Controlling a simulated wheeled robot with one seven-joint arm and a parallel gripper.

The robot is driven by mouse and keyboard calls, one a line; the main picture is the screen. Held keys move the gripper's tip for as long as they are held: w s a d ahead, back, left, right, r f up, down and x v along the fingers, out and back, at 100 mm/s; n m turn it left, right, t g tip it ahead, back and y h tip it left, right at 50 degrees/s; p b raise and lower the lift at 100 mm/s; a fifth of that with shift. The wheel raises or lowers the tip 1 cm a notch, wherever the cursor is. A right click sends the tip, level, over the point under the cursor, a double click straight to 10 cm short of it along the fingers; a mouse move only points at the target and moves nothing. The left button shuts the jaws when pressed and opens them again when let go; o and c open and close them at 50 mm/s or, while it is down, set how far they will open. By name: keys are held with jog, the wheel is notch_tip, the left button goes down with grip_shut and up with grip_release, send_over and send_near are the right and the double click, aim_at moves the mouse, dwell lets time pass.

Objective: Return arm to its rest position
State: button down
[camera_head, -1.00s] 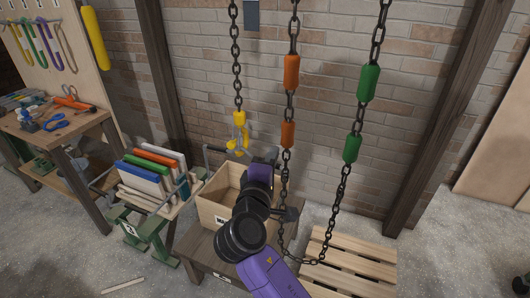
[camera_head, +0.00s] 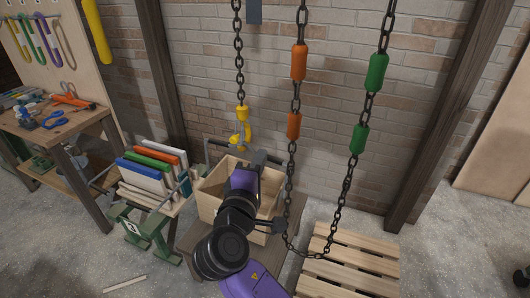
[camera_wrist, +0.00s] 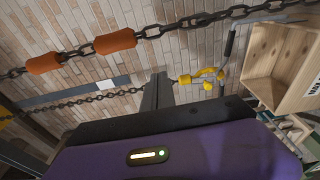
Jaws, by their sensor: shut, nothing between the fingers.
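My arm's purple wrist and dark links reach up in front of the wooden crate in the head view. My gripper (camera_head: 262,160) is at the far end of the arm, over the crate's back part, and is small and partly hidden there. In the wrist view, the dark gripper (camera_wrist: 157,90) sticks up past the purple housing, closed and empty. It points towards the brick wall and the hanging chains. The yellow hook (camera_head: 241,133) hangs from a chain just left of and beyond my gripper, apart from it in the head view.
The open wooden crate (camera_head: 209,200) stands on a low table behind my arm. A chain loop with orange (camera_head: 299,62) and green (camera_head: 376,72) sleeves hangs close to its right. A pallet (camera_head: 350,264) lies at right. A book rack (camera_head: 150,185) and workbench (camera_head: 60,130) stand left.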

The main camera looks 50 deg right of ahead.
jog(key=shift+v, duration=1.65)
jog(key=w+a+n+t+y, duration=0.2)
jog(key=w+a+t+y, duration=0.3)
jog(key=w+a+t, duration=0.15)
jog(key=s+a+f+t+y, duration=0.3)
jog(key=s+a+f+y, duration=0.4)
jog(key=a+y, duration=0.1)
jog(key=s+f+m+g+y, duration=0.1)
jog(key=s+f+m, duration=0.1)
jog(key=s, duration=1.3)
jog(key=s+f+m+g+y, duration=0.1)
jog(key=s+m, duration=0.4)
jog(key=s, duration=1)
notch_tip(320, 180, down, 2)
jog(key=shift+a+f+m+g+y, duration=0.2)
jog(key=shift+a+m+g+y, duration=0.15)
jog(key=shift+a+g, duration=0.2)
